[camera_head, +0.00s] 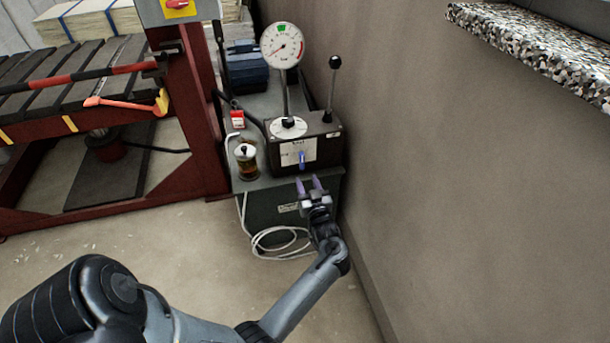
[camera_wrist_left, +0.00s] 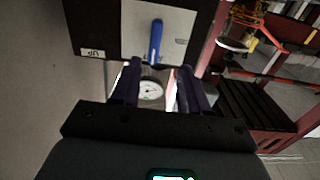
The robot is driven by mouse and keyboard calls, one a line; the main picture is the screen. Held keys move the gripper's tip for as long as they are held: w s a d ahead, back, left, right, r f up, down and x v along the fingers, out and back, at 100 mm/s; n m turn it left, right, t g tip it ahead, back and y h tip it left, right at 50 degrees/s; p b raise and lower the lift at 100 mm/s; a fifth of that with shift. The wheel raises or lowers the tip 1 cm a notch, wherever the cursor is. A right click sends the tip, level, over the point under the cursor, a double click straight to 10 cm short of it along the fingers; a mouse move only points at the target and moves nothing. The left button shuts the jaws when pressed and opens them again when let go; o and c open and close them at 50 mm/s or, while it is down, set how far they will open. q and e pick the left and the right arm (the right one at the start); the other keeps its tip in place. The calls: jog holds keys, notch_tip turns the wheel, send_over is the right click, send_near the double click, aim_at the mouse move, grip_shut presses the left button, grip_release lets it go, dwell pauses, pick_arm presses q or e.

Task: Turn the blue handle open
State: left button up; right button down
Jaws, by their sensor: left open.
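The blue handle (camera_head: 301,160) is a small lever on the front plate of a dark control box (camera_head: 322,150). In the left wrist view the blue handle (camera_wrist_left: 155,42) stands close ahead, between the lines of the two fingers. My left gripper (camera_head: 311,184) is open and empty, just in front of and slightly below the box front. In the left wrist view my left gripper (camera_wrist_left: 158,92) shows two dark purple fingers spread apart, with the handle beyond their tips. I cannot tell any contact. My right gripper is not in view.
A round gauge (camera_head: 282,46) and a black-knobbed lever (camera_head: 334,62) rise from the box. A jar (camera_head: 246,162) stands at the left on the cabinet (camera_head: 283,208). A red press frame (camera_head: 185,110) is further left; a wall (camera_head: 430,150) is close on the right.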

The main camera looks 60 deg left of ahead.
aim_at(303, 164)
pick_arm(q)
jog(key=b+x, duration=0.1)
jog(key=x, duration=0.2)
jog(key=b+x, duration=0.2)
jog(key=x, duration=0.1)
jog(key=b+x, duration=0.1)
jog(key=x, duration=0.2)
jog(key=shift+w+f+b, duration=0.3)
jog(key=shift+w, duration=0.1)
jog(key=shift+x, duration=0.85)
jog(key=shift+r, duration=0.1)
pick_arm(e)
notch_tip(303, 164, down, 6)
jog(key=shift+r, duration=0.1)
pick_arm(q)
jog(key=shift+c, duration=0.5)
grip_shut()
